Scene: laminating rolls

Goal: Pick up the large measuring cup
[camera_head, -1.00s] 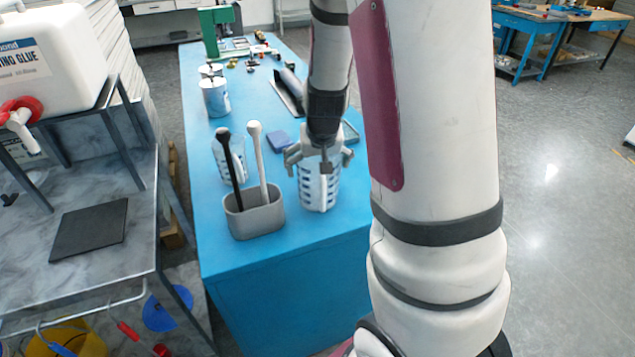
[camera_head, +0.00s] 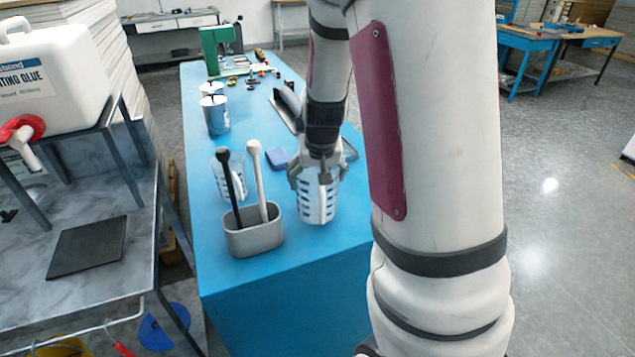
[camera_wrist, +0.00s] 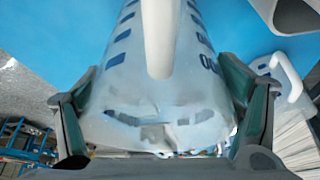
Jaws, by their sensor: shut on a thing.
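The large measuring cup (camera_head: 317,203) is clear with dark blue markings and stands upright at the near right end of the blue table (camera_head: 290,300). My gripper (camera_head: 318,172) reaches down from above and is shut on its upper part, one finger on each side. In the wrist view the cup (camera_wrist: 145,105) fills the middle between my fingers, with its pale handle toward the camera. I cannot tell whether its base touches the table. A smaller measuring cup (camera_head: 222,185) stands to the left, partly hidden by the stirrers.
A grey holder (camera_head: 254,240) with a black and a white stirrer stands close left of the large cup. Metal cans (camera_head: 215,115), a blue block (camera_head: 276,158) and a green press (camera_head: 220,48) are farther back. A glue container (camera_head: 50,80) stands on the left bench.

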